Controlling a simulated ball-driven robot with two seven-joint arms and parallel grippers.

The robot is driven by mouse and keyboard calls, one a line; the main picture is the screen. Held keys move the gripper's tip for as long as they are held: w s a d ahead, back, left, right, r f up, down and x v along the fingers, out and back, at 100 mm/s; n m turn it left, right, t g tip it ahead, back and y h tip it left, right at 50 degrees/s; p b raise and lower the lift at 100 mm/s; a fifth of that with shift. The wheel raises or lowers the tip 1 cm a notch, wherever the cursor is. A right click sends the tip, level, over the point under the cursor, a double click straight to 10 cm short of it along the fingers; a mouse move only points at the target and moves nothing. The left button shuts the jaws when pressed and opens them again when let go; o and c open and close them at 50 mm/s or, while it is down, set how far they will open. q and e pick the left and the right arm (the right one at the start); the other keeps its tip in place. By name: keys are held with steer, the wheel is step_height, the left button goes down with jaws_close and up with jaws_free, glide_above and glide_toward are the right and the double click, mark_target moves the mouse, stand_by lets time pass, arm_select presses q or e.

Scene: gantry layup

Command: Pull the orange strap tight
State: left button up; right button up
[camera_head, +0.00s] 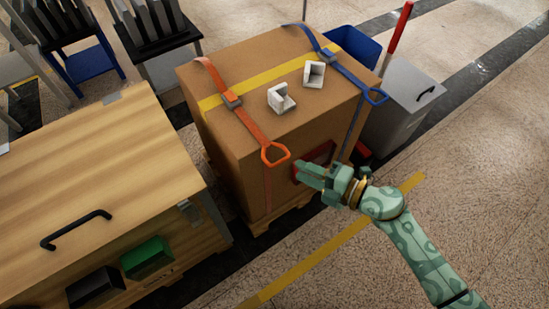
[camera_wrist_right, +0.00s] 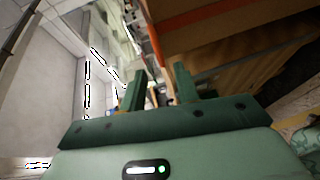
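My left gripper is out of view.
A blue strap (camera_head: 345,72) with a loop crosses the box's right side. Two white corner pieces (camera_head: 281,99) (camera_head: 314,74) and a yellow tape band (camera_head: 265,77) are on top. A wooden cabinet (camera_head: 90,170) stands left, a grey bin (camera_head: 405,100) right. Floor at right is clear.

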steer(key=b+x, duration=0.2)
steer(key=x, duration=0.7)
steer(key=shift+a, duration=0.2)
steer(key=shift+w+f, duration=0.15)
jaws_close()
